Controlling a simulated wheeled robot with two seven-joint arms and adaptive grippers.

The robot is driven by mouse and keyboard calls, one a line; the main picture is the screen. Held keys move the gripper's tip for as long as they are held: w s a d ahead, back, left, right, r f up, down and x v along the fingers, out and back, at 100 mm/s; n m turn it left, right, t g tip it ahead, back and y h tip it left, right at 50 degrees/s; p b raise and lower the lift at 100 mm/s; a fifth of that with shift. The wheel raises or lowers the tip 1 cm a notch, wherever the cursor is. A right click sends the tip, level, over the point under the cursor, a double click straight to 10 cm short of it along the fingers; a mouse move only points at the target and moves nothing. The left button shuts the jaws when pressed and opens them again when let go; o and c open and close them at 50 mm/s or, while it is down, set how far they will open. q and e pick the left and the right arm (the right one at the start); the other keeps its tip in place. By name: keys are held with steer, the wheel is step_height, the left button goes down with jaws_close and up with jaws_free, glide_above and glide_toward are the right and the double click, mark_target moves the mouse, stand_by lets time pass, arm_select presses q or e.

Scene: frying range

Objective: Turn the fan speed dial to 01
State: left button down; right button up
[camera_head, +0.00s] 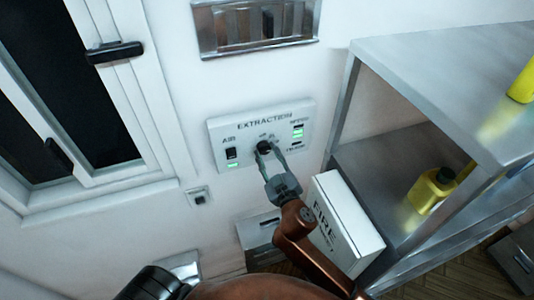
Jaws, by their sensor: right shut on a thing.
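The fan speed dial (264,146) is a small black knob in the middle of a white wall panel (222,126) marked EXTRACTION. My right gripper (266,153) reaches up from below and is shut on the dial, with its fingers on either side of it. The fingers partly cover the dial, and its pointer and number marks are too small to read. A black AIR switch (231,153) with a green light below it is on the panel's left. Small green lights (298,133) glow on the panel's right. My left gripper is not in view.
A metal shelf unit (440,60) with yellow bottles (430,190) stands at the right. A white box marked FIRE (345,225) stands close to my right arm. A window frame (150,90) is at the left, and a metal vent (255,45) is above the panel.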

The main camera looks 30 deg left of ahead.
steer(key=n+p, duration=0.1)
steer(key=n, duration=0.5)
steer(key=shift+n, duration=0.3)
steer(key=n, duration=0.3)
steer(key=shift+w+r+p, duration=0.1)
steer(key=shift+p, duration=0.3)
steer(key=shift+n, duration=1.5)
steer(key=o, duration=1.2)
steer(key=shift+c, duration=0.2)
